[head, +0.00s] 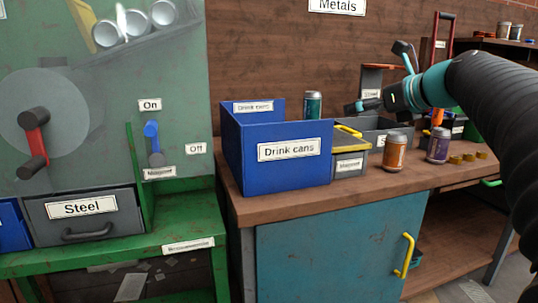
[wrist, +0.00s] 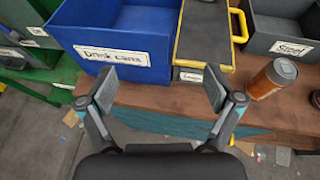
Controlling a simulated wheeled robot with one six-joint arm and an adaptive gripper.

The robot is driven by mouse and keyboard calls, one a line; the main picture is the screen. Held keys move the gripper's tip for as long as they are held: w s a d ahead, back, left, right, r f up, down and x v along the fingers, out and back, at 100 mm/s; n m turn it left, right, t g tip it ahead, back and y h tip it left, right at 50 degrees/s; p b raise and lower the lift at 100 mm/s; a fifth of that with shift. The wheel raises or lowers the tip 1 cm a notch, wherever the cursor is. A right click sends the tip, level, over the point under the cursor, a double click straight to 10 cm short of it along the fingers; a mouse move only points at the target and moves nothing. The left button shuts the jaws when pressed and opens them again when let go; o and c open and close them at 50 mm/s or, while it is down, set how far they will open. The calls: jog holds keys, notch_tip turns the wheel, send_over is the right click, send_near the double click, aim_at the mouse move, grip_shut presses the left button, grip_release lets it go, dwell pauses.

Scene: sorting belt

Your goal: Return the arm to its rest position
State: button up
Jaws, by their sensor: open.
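My gripper (head: 368,104) is at the end of my black and teal arm, raised above the workbench in the head view. In the wrist view my gripper (wrist: 158,98) has its two fingers spread wide with nothing between them. Beyond the fingers is the blue bin labelled "Drink cans" (wrist: 120,60), which also shows in the head view (head: 280,172). No can is in the gripper. The inside of the bin is mostly hidden in the head view; the part seen from the wrist looks empty.
An orange can (head: 395,152) and a purple can (head: 438,146) stand near the bench front. A yellow-lidded grey box (head: 349,162) is beside the bin. A green machine (head: 90,100) with levers stands left.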

jog(key=s+d+f+n+g+h, duration=0.15)
jog(key=s+f+n, duration=0.25)
jog(key=f+n, duration=0.45)
jog(key=s+f+n+g+h, duration=0.2)
jog(key=s+f+n+g, duration=0.15)
jog(key=f+n, duration=0.45)
jog(key=s+a+f+n+h, duration=0.1)
jog(key=s+f+n, duration=0.3)
jog(key=s, duration=0.4)
jog(key=s+a+f+n+h, duration=0.1)
jog(key=s+a+f+n, duration=0.2)
jog(key=s+f+n, duration=0.2)
jog(key=s+a+f+n+g+h, duration=0.1)
jog(key=s+a+f+n, duration=0.2)
jog(key=s+f, duration=0.3)
jog(key=shift+s+n, duration=0.85)
jog(key=shift+s, duration=1.5)
